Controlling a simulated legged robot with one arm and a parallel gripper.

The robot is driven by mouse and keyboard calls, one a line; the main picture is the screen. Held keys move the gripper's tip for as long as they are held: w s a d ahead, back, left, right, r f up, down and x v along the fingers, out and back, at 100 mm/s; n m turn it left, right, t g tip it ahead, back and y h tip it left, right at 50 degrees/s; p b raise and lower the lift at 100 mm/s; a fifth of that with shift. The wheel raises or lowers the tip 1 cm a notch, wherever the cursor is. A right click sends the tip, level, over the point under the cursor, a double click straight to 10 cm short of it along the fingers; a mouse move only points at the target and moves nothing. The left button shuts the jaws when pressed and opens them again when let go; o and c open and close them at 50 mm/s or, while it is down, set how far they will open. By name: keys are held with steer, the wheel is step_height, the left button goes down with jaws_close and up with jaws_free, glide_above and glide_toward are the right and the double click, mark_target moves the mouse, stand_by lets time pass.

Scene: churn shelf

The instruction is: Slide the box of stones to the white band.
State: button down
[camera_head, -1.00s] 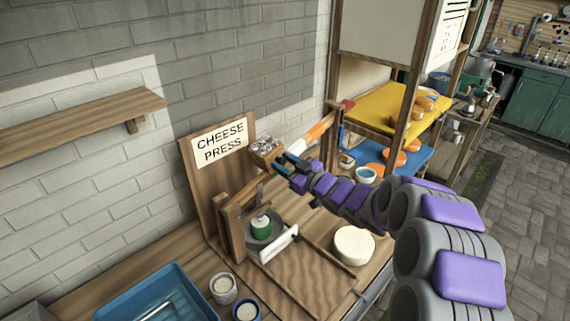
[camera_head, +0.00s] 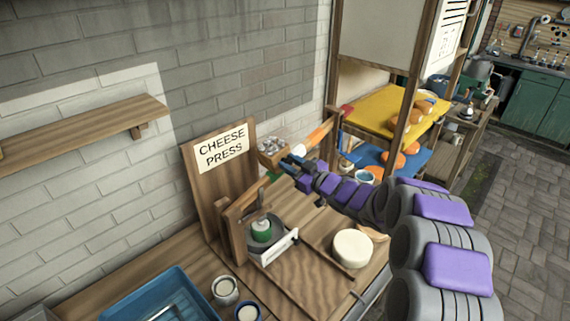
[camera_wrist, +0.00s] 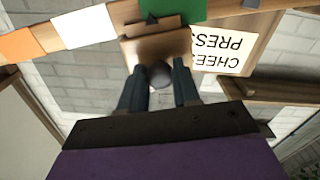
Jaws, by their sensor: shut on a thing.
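The box of stones (camera_head: 272,147) is a small wooden box filled with grey stones, beside a sloping wooden beam behind the cheese press. In the wrist view the box (camera_wrist: 157,48) is in front of the beam, overlapping the green band (camera_wrist: 172,9) and bare wood. The white band (camera_wrist: 82,27) is just left of it there, with the orange band (camera_wrist: 15,45) further left. My gripper (camera_head: 288,163) is shut on the box's near side. In the wrist view a dark round knob (camera_wrist: 160,75) sits between my fingers (camera_wrist: 157,72). My gripper hides part of the beam.
The cheese press (camera_head: 262,232) stands on the wooden table in front, with a sign board (camera_head: 222,147) behind it. A white cheese (camera_head: 352,248) lies to its right. A blue tray (camera_head: 155,297) and small cups (camera_head: 225,290) are at the front left. Shelves with yellow cloth (camera_head: 385,105) stand at right.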

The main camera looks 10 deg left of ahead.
steer(key=w+d+r+p, duration=0.2)
steer(key=w+d+p, duration=0.1)
steer(key=w+p, duration=0.3)
steer(key=shift+w+d, duration=0.2)
steer(key=shift+d, duration=0.2)
steer(key=c, duration=0.8)
jaws_free()
steer(key=shift+c, duration=0.2)
steer(key=p+v, duration=0.1)
steer(key=v, duration=1.6)
steer(key=shift+d, duration=0.2)
steer(key=shift+f, duration=0.15)
